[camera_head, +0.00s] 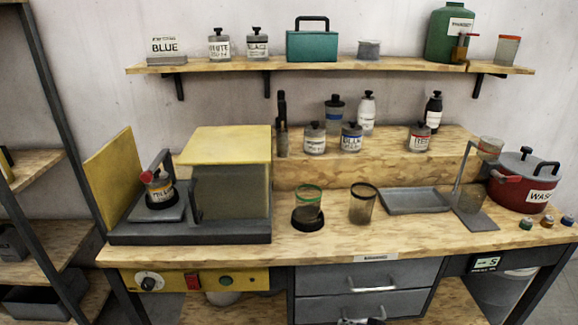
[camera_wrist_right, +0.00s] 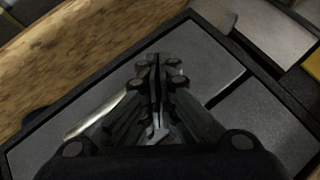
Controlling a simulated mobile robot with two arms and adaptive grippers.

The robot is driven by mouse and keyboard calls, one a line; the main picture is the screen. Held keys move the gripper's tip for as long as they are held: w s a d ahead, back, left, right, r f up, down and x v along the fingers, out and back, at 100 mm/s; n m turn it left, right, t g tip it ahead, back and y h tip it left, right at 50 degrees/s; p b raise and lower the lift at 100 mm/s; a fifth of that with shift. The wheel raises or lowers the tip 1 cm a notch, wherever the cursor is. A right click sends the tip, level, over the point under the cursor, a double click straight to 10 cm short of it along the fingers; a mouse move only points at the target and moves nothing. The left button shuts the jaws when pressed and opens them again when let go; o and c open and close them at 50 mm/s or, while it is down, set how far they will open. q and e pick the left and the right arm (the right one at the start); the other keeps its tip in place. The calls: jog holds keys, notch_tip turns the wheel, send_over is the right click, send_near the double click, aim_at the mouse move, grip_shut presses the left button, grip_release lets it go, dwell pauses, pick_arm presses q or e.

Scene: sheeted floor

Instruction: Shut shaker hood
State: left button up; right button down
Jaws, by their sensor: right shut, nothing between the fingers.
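The shaker stands on the bench at the left, with a dark grey base (camera_head: 190,234). Its hood has a yellow top (camera_head: 226,144) and smoky see-through sides (camera_head: 232,190), over the right part of the base. A yellow panel (camera_head: 114,178) stands tilted at the left end. My right gripper (camera_wrist_right: 157,92) is shut and empty in the right wrist view, in front of a grey drawer face (camera_wrist_right: 205,75). My left gripper is not in view.
Drawers (camera_head: 368,276) with bar handles are under the bench. Right of the shaker stand a green-rimmed beaker (camera_head: 308,205), a dark-rimmed beaker (camera_head: 362,205), a grey tray (camera_head: 415,199) and a red pot (camera_head: 520,190). A shelf (camera_head: 330,67) with bottles hangs above.

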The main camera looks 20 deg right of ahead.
jog(key=w+a+r+t+y+p, duration=0.1)
jog(key=w+a+r+y, duration=0.15)
jog(key=r, duration=1.05)
jog(key=w+a+r+t+y, duration=0.2)
jog(key=a+r, duration=0.2)
jog(key=r, duration=0.9)
jog(key=w+d+r+m+t+y, duration=0.1)
jog(key=w+d+r+m+t, duration=0.15)
jog(key=r, duration=0.55)
jog(key=w+d+r+m+t+y, duration=0.1)
jog(key=w+d+r+m, duration=0.15)
jog(key=r, duration=0.65)
jog(key=w+a+p, duration=0.6)
jog(key=w+a, duration=0.2)
jog(key=w, duration=0.1)
jog(key=shift+a+m, duration=0.3)
jog(key=shift+f+h, duration=0.1)
jog(key=shift+h, duration=0.15)
jog(key=shift+a+p, duration=0.1)
jog(key=shift+p, duration=0.25)
